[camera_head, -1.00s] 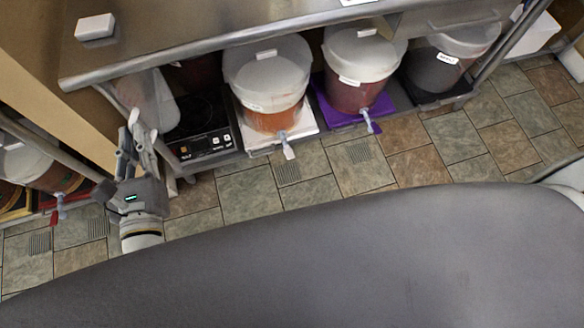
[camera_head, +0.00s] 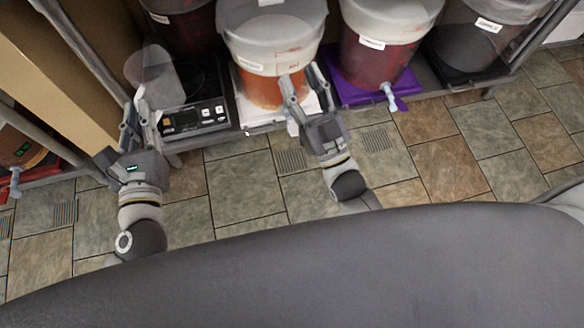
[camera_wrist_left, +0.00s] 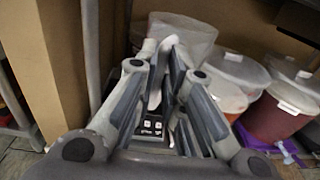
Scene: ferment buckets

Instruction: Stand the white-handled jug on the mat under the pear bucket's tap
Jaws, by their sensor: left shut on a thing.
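A clear translucent jug (camera_head: 160,72) stands at the left end of the low shelf, by a dark scale. My left gripper (camera_head: 140,118) is shut on its white handle (camera_wrist_left: 148,50); the jug also shows beyond the fingers in the left wrist view (camera_wrist_left: 190,32). My right gripper (camera_head: 302,82) is open and looks empty, in front of the orange-filled bucket (camera_head: 270,40) on a white mat (camera_head: 246,108). That bucket's tap (camera_head: 292,126) is partly hidden by the gripper. The bucket labels are too small to read, so I cannot tell which is pear.
The scale (camera_head: 195,118) lies between jug and white mat. A red-filled bucket (camera_head: 385,30) stands on a purple mat (camera_head: 350,94), its tap (camera_head: 389,97) jutting forward. A dark bucket (camera_head: 470,50) is further right. A shelf post (camera_head: 85,45) is left of the jug. The tiled floor is clear.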

